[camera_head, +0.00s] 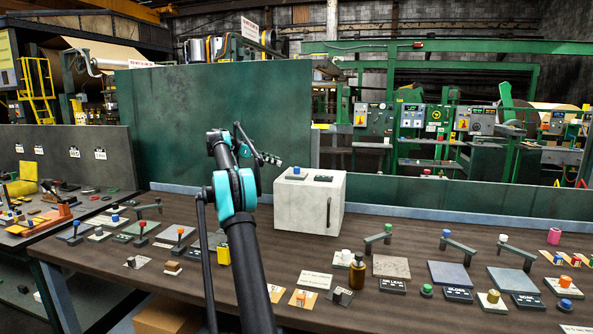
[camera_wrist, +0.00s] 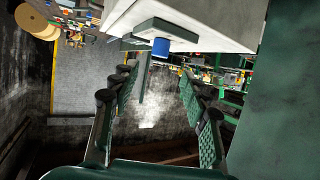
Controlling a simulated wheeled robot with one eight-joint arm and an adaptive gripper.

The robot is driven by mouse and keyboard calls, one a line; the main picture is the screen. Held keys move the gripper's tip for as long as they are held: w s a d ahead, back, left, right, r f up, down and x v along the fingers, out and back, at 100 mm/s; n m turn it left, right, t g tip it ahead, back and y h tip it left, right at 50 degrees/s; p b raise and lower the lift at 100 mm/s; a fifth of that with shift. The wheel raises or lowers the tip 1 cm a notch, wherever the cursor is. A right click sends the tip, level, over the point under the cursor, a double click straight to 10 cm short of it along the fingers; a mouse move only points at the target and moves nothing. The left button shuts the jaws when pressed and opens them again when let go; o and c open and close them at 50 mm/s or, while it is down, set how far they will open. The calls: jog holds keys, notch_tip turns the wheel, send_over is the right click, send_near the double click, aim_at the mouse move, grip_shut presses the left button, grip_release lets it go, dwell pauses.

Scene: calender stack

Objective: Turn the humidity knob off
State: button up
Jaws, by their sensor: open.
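A blue knob (camera_head: 296,171) stands on a small plate on top of the white box (camera_head: 304,207). A dark label or panel (camera_head: 323,178) lies to its right; I cannot read it, so I cannot tell that this is the humidity knob. My gripper (camera_head: 268,158) is above and to the left of the box, apart from the knob. In the wrist view, my gripper (camera_wrist: 157,82) has its two fingers spread with nothing between them. The blue knob (camera_wrist: 161,46) shows beyond the fingertips, on its plate (camera_wrist: 157,31) against the white box (camera_wrist: 205,22).
The brown table (camera_head: 215,272) holds several small knobs, levers and labelled plates. A bottle (camera_head: 357,272) stands near the front. A tall green panel (camera_head: 215,120) rises behind the box, close to my arm. A dark handle (camera_head: 328,212) is on the box's front.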

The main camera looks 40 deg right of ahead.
aim_at(297, 168)
jog(key=x, duration=1.1)
jog(key=shift+a+f, duration=0.1)
grip_shut()
